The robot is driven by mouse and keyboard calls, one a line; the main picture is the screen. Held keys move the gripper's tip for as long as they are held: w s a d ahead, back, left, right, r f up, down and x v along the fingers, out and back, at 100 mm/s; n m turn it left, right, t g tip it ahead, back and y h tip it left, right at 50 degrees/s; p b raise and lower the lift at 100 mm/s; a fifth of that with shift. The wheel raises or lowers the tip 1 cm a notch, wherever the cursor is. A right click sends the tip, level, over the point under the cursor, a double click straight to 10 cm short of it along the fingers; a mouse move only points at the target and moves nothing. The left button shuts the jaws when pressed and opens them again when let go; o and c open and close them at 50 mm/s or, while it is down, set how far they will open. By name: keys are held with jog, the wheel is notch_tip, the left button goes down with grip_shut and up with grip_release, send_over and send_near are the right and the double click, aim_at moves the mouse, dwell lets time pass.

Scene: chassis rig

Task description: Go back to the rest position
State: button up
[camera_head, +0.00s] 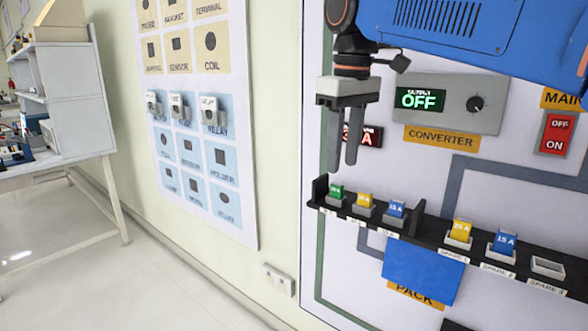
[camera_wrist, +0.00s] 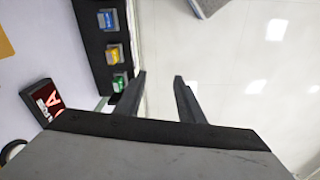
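My gripper (camera_head: 343,152) hangs fingers down in front of the wall panel, above the left end of the black fuse shelf (camera_head: 415,237). Its two fingers are apart with nothing between them. In the wrist view, the gripper (camera_wrist: 160,80) also shows empty, with floor behind the gap. Green (camera_head: 337,190), yellow (camera_head: 365,200) and blue (camera_head: 396,208) fuses sit in the shelf's left sockets, below the fingers. A yellow fuse (camera_head: 462,230) and a blue fuse (camera_head: 504,242) sit farther right.
A converter box (camera_head: 452,103) reading OFF and a main switch (camera_head: 556,134) are on the panel. A red display (camera_head: 372,135) is partly hidden behind my fingers. An empty spare socket (camera_head: 547,268) is at the shelf's right. A workbench (camera_head: 70,160) stands left; the floor between is clear.

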jog(key=s+d+f+m+t, duration=0.1)
jog(key=s+d+f+m, duration=0.1)
jog(key=s+d+f, duration=0.4)
jog(key=s+d+f+m+t, duration=0.1)
jog(key=s+d+f+m, duration=0.2)
jog(key=f, duration=1.1)
jog(key=s+d+f+m+t, duration=0.2)
jog(key=s+d+f+m, duration=0.1)
jog(key=s+d+f, duration=0.6)
jog(key=shift+d+f, duration=0.75)
